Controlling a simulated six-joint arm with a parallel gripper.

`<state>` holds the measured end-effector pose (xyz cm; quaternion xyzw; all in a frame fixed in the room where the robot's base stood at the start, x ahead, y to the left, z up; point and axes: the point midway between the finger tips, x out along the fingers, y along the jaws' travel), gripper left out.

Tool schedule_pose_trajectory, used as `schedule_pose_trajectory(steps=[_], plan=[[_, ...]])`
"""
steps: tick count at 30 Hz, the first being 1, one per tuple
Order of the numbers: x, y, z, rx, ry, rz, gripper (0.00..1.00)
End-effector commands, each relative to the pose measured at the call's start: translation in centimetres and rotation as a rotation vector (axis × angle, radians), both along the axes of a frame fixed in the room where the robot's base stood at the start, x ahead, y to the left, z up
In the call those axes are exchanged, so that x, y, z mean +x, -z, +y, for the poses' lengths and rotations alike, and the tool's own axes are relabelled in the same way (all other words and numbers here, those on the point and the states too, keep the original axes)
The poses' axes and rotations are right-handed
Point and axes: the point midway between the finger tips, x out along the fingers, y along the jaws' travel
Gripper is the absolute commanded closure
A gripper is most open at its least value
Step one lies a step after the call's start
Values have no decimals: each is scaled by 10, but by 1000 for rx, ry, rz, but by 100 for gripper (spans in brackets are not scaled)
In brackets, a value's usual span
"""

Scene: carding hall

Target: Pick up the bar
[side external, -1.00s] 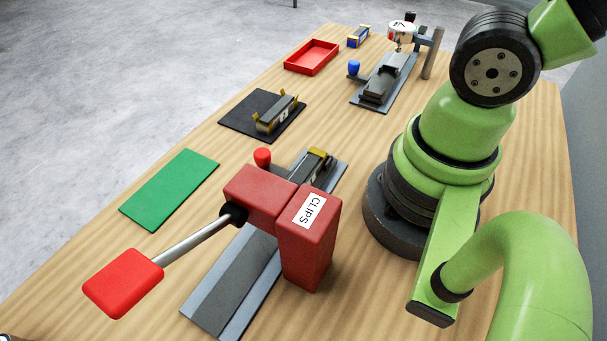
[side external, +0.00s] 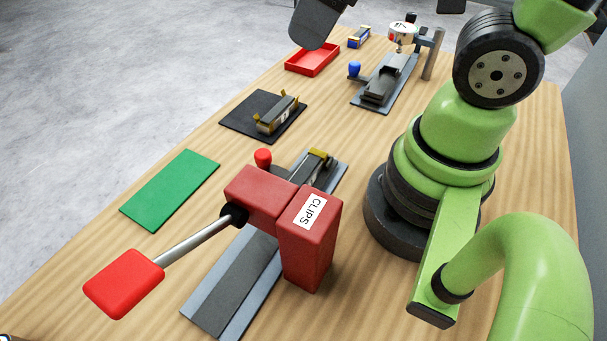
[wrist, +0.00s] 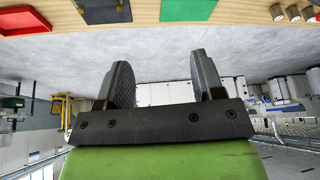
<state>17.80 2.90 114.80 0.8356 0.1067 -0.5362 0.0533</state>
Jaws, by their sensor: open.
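A grey bar (side external: 281,112) with gold clips at its ends and a small pale label lies on a black mat (side external: 236,122) in the side view. A second bar (side external: 312,165) with a yellow end piece sits in the red CLIPS press (side external: 262,195), partly hidden by it. I cannot tell which one the task means. My gripper (wrist: 160,60) is open in the wrist view, with nothing between its two dark fingers. In the side view its dark body shows at the top edge, high over the far side of the table and away from both bars.
A green mat (side external: 170,188) and a red tray (side external: 312,58) lie along the table's left side. A fixture with a blue knob (side external: 354,68) stands at the back. The press's red-handled lever (side external: 124,284) sticks out front left.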

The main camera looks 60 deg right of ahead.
Motion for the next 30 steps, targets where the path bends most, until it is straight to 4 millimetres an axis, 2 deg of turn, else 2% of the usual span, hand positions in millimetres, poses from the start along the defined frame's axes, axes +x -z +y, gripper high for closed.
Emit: schedule_pose_trajectory(steps=[1, 4, 9, 12, 15, 20, 30], plan=[[6, 17, 2, -68, -134, 51, 38], [14, 48, 6, -187, -422, 117, 38], [16, 98, 12, -320, -893, 211, 38], [13, 120, 15, -358, -1105, 244, 38], [10, 134, 16, -375, -1244, 262, 38], [8, 147, 17, -383, -1324, 271, 38], [7, 184, 17, -381, -1321, 272, 38]])
